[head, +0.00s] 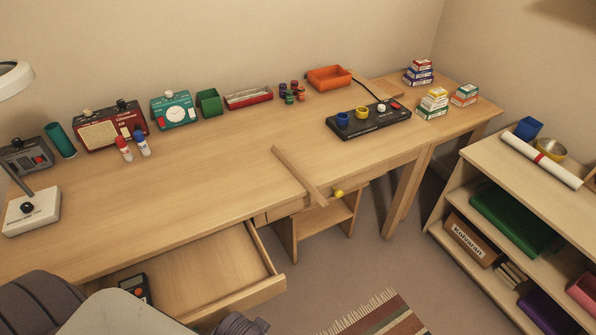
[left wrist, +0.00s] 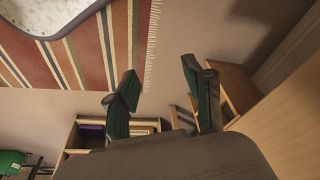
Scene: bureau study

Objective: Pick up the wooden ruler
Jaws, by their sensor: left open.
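The wooden ruler (head: 298,172) is a thin light strip in the head view. It lies slantwise on the desk (head: 200,190), and its near end reaches out past the desk's front edge. My left gripper (left wrist: 160,90) shows in the left wrist view with its two green-lined fingers apart and nothing between them. The ruler cannot be made out in that view. In the head view, part of my own arm fills the bottom left corner, but no fingertips show there. My right gripper is in neither view.
An open drawer (head: 262,290) sticks out below the desk front, with a dark handheld device (head: 135,287) in it. A yellow knob (head: 338,193) is by the ruler's near end. A black control box (head: 370,126) stands behind. A shelf (head: 480,170) is at right.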

